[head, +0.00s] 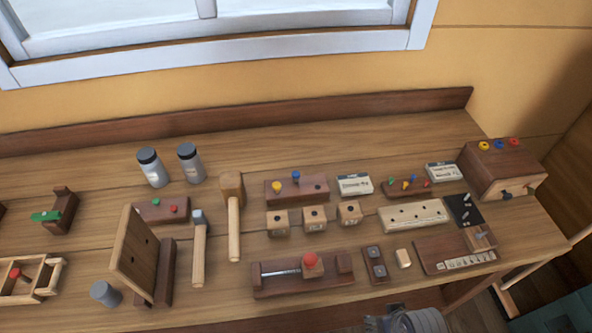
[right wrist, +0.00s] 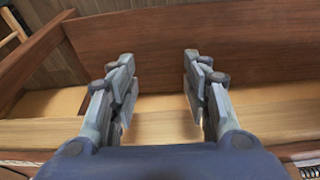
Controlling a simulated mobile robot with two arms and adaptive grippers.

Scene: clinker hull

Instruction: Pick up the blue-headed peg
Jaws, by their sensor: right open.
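A blue-headed peg (head: 295,176) stands in a dark wooden block (head: 314,196) near the middle of the bench in the head view. A yellow-headed peg (head: 277,187) stands to its left in the same block. Another blue head (head: 498,144) shows on top of the brown box at the right. My right gripper (head: 385,322) is at the bottom edge of the head view, in front of the bench and well away from the peg. In the right wrist view it is open (right wrist: 158,60), with nothing between its fingers. My left gripper is not in view.
Small wooden cubes (head: 315,218) stand just in front of the peg block. A mallet (head: 234,215) lies to its left. A vise-like fixture with a red ball (head: 310,260) stands nearer the front. A small card box (head: 354,184) sits to the right. The bench's back strip (head: 240,114) is clear.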

